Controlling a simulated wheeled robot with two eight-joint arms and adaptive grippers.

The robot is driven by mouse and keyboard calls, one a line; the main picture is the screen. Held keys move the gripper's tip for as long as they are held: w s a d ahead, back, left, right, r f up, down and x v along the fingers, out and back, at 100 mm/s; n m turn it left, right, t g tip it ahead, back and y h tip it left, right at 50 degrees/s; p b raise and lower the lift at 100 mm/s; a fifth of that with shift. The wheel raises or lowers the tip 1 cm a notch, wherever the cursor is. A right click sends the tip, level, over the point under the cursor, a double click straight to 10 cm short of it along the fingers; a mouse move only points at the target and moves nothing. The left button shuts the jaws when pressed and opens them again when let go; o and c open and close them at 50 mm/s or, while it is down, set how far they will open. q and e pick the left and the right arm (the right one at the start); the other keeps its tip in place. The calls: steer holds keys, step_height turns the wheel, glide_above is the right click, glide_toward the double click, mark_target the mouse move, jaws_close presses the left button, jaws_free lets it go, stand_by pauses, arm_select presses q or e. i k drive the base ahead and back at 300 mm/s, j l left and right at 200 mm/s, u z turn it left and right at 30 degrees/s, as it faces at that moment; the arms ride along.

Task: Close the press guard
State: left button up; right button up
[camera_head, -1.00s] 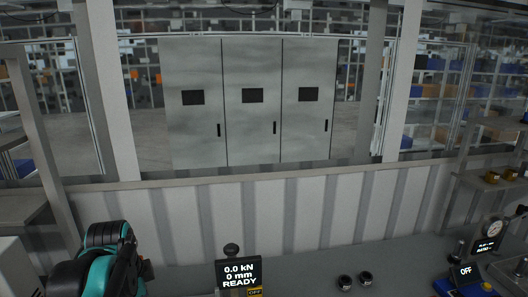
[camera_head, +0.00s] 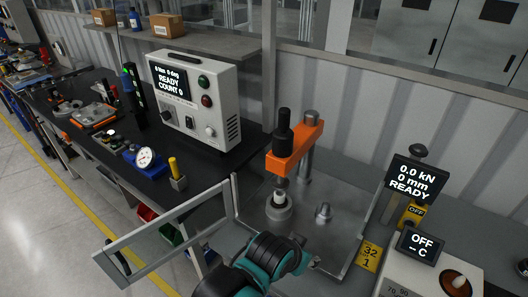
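The press (camera_head: 297,146) has an orange head on a grey post, with a black ram above a light round part (camera_head: 279,198) on its base. The press guard (camera_head: 165,222), a clear panel in a grey frame, stands swung open to the left of the press, jutting toward the front. My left arm, teal and black, reaches in from the bottom middle. Its gripper (camera_head: 312,263) is low in front of the press base, right of the guard, apart from it as far as I can see. Its fingers are mostly hidden behind the arm. My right gripper is out of view.
A display reading READY (camera_head: 411,185) and a controller reading OFF (camera_head: 420,243) stand right of the press. A grey control box (camera_head: 195,100) stands on the black bench behind the guard. A dial gauge (camera_head: 145,158) and small parts lie further left.

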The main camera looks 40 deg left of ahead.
mark_target(101, 256)
steer(key=k+j+u, duration=0.1)
steer(key=u, duration=1.05)
